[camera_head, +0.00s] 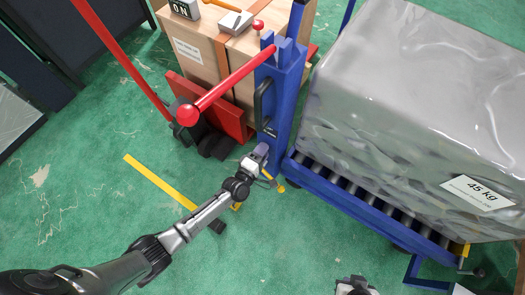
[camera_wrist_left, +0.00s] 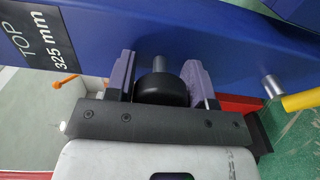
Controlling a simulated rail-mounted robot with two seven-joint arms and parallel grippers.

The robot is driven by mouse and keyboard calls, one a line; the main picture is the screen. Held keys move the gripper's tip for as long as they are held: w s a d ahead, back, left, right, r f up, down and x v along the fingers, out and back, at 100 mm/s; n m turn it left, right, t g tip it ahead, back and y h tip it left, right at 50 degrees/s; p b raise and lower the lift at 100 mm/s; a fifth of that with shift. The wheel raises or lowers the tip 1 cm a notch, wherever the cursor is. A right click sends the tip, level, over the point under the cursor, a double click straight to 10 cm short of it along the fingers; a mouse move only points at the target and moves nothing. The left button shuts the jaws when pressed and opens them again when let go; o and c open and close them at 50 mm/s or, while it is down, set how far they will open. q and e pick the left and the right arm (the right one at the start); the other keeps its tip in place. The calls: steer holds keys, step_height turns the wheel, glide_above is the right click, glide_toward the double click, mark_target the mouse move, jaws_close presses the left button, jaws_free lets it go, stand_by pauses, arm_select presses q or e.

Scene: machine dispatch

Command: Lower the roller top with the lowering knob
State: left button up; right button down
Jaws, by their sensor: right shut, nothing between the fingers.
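The roller top (camera_head: 378,207) is a blue frame with dark rollers, bearing a grey wrapped block (camera_head: 400,110) labelled 45 kg. My left gripper (camera_head: 262,152) is low at the blue post, at the near left corner of the roller top. In the left wrist view, its purple fingers (camera_wrist_left: 164,70) stand on both sides of a round black knob (camera_wrist_left: 162,89) on a steel shaft, seemingly the lowering knob. Whether the fingers press on it I cannot tell. A label (camera_wrist_left: 38,38) beside it reads TOP 325 mm. My right gripper (camera_head: 354,287) is partly in view at the bottom edge, shut and empty.
A blue post (camera_head: 288,95) with a black handle rises above my left gripper. A red lever (camera_head: 235,82) with a ball end and a long red bar (camera_head: 118,55) slant nearby. A wooden crate (camera_head: 200,50) stands behind. Green floor is clear at front left.

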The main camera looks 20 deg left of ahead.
arm_select(q)
steer(key=o, duration=0.4)
steer(key=shift+s, duration=0.1)
steer(key=shift+s+p, duration=0.3)
steer(key=p+v, duration=0.4)
steer(key=v, duration=0.9)
steer(key=shift+a, duration=0.1)
